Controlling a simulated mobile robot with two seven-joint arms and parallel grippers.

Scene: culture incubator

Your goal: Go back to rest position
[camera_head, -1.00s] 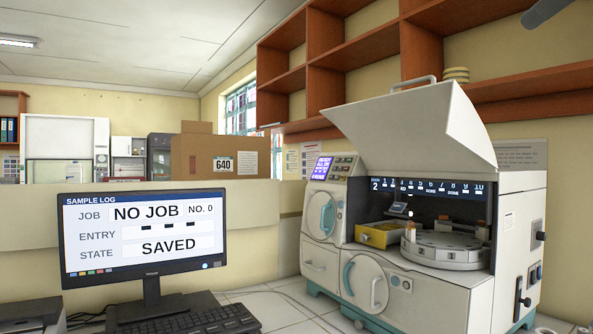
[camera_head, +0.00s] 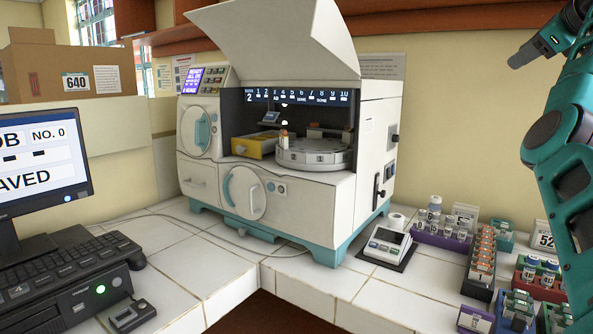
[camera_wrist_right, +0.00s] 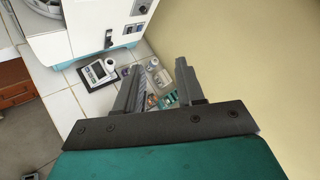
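My right gripper (camera_head: 528,54) is raised at the upper right of the head view, in front of the bare wall and away from the incubator. Its arm is teal and dark grey. In the right wrist view its two fingers (camera_wrist_right: 158,80) stand apart with nothing between them, above the counter. My left gripper is in neither view. The culture incubator (camera_head: 290,140) stands on the tiled counter with its big lid raised, showing a round carousel (camera_head: 313,158) and a yellow drawer-like box (camera_head: 253,147).
A small scale-like device (camera_head: 387,246) sits right of the incubator. Vial racks (camera_head: 482,262) fill the counter's right side, below my right arm. A monitor (camera_head: 42,170) and keyboard (camera_head: 65,262) stand at left. Wall shelves (camera_head: 385,8) run above. Bare tiles (camera_head: 410,290) lie in front.

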